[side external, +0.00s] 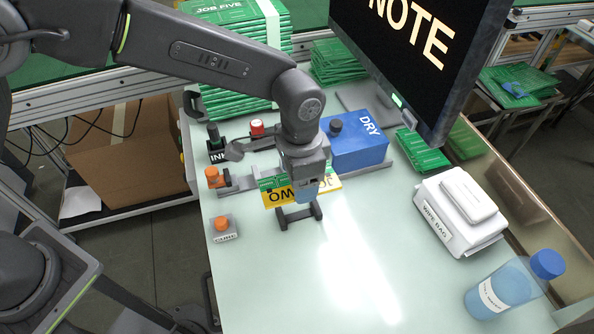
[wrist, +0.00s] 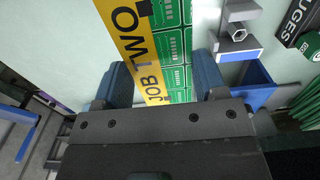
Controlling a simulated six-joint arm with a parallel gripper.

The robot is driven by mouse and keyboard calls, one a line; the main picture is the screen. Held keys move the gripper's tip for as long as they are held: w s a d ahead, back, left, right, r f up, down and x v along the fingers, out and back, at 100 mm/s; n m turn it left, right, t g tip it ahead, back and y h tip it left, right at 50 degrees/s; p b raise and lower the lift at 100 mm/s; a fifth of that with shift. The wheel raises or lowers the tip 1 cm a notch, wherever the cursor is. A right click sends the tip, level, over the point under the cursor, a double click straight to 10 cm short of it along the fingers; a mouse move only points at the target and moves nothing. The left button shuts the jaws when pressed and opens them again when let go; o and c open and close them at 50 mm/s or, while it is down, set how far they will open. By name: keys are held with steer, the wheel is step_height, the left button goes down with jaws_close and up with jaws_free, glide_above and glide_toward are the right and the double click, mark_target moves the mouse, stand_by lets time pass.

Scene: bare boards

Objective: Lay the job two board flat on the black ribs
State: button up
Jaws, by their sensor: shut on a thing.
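The job two board is green with a yellow strip lettered JOB TWO; it shows in the side view (side external: 330,187) and the wrist view (wrist: 133,40). My gripper (side external: 306,190) is shut on it, with its blue fingers on either side of the board in the wrist view (wrist: 160,78). In the side view the arm and gripper hide part of the board. The black ribs (side external: 317,211) are short dark bars on the pale bench, just in front of and below the board. I cannot tell how high the board is above the bench.
A blue DRY box (side external: 362,146) and a grey rail stand behind. Orange-topped items (side external: 221,224) stand left. A white wipe bag (side external: 450,222) and a blue-capped bottle (side external: 505,290) are right. A monitor (side external: 405,45) hangs above. The bench's front middle is clear.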

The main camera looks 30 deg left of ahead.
steer(key=shift+f, duration=4.1)
steer(key=shift+f, duration=0.4)
steer(key=o, duration=1)
step_height(320, 180, up, 14)
steer(key=shift+f, duration=0.1)
step_height(320, 180, up, 14)
